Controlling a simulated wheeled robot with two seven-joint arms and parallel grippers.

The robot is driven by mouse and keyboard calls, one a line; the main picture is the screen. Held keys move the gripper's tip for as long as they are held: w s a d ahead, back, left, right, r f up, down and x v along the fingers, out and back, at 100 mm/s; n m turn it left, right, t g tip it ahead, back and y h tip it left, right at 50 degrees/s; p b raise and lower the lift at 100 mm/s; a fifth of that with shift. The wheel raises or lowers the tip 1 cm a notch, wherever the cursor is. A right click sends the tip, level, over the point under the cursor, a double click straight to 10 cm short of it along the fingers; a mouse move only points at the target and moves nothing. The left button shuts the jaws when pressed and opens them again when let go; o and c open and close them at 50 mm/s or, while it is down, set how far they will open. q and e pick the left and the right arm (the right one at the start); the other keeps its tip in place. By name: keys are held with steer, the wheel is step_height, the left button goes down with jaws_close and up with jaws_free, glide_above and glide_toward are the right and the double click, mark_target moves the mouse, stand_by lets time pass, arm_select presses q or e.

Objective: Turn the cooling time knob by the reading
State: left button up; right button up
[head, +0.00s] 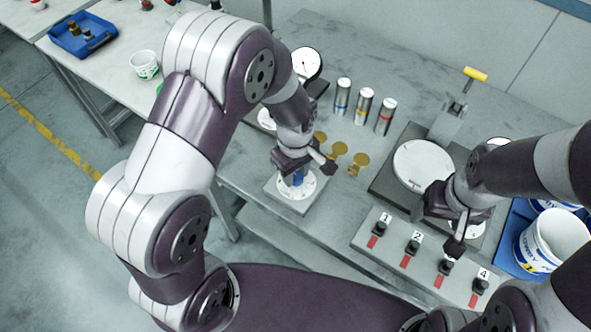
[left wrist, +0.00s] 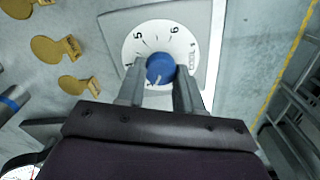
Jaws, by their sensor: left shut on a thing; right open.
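The blue knob (left wrist: 160,68) sits at the middle of a white round dial (left wrist: 133,48) on a light square plate. The figures 4, 5 and 6 show on the dial; its lower part is hidden by my gripper. A pale mark shows on the knob, too small to read surely. My left gripper (left wrist: 159,88) is shut on the knob, one finger on each side. In the head view the knob (head: 294,180) is partly covered by my left gripper (head: 304,164). A round gauge (head: 306,63) with a dark needle stands behind; its reading is too small to tell. My right gripper (head: 437,222) is open and empty.
Several brass tags (head: 338,149) lie right of the dial. Three metal cylinders (head: 364,106) stand behind them. A press with a yellow handle (head: 475,74) and a numbered switch panel (head: 397,255) are near my right gripper. White buckets (head: 552,243) stand far right.

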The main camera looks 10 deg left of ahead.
arm_select(q)
steer(key=m+p, duration=0.1)
steer(key=m, duration=0.2)
steer(key=shift+d+r+m, duration=0.1)
steer(key=shift+m, duration=0.3)
steer(key=m+p, duration=0.1)
steer(key=m, duration=0.3)
steer(key=shift+m+p, duration=0.3)
steer(key=m+p, duration=0.1)
steer(key=m, duration=0.3)
steer(key=shift+d, duration=0.1)
steer(key=m, duration=0.5)
steer(key=shift+p, duration=0.35)
steer(key=shift+m, duration=0.3)
steer(key=o, duration=1)
steer(key=shift+o, duration=0.2)
steer(key=shift+s, duration=0.1)
